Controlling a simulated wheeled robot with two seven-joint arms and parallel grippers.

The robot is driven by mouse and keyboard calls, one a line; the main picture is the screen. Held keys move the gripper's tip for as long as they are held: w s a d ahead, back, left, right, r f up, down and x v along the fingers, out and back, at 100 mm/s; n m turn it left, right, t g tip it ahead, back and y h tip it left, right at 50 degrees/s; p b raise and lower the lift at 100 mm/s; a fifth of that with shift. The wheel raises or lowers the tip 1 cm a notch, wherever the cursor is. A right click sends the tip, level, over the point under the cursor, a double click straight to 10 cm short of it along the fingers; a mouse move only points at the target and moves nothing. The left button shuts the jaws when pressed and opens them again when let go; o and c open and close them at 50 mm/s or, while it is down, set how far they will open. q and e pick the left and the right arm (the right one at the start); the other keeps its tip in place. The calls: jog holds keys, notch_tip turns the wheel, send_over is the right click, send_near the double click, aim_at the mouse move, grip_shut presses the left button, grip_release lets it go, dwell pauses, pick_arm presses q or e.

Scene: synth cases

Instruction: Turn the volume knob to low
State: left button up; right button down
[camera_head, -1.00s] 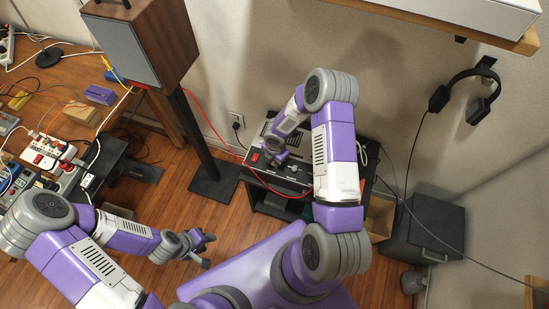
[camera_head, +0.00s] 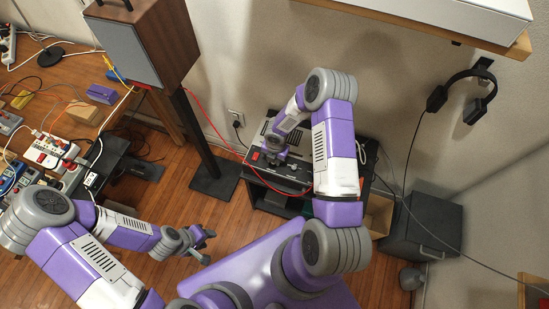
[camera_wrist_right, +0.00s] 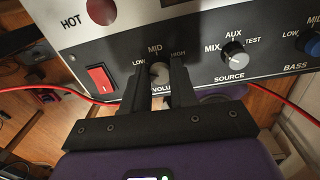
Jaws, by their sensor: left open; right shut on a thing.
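The volume knob (camera_wrist_right: 160,74) is a small round pale knob on the dark front panel of an amplifier (camera_wrist_right: 205,65). Labels LOW, MID and HIGH run around it from left to right. My right gripper (camera_wrist_right: 161,82) is shut on the knob, one dark finger on each side. The fingers cover part of the knob and its VOLUME label, and I cannot tell where its pointer stands. In the head view the amplifier (camera_head: 284,177) sits on a low stand, with my right arm over it. My left gripper (camera_head: 209,247) is open and empty above the wooden floor.
A red switch (camera_wrist_right: 101,79) is left of the volume knob. The source knob (camera_wrist_right: 234,52) and blue bass knob (camera_wrist_right: 311,43) are to the right. A speaker (camera_head: 145,40) on a stand, a red cable (camera_head: 205,118) and a dark cabinet (camera_head: 425,232) are nearby.

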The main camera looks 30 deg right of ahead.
jog(key=shift+w, duration=0.1)
jog(key=c, duration=0.9)
grip_release()
jog(key=shift+r, duration=0.1)
jog(key=r, duration=0.3)
jog(key=r+p, duration=0.1)
jog(key=r, duration=0.3)
jog(key=shift+s+d+r+p, duration=0.1)
jog(key=shift+s+r+p, duration=0.1)
jog(key=shift+p, duration=0.1)
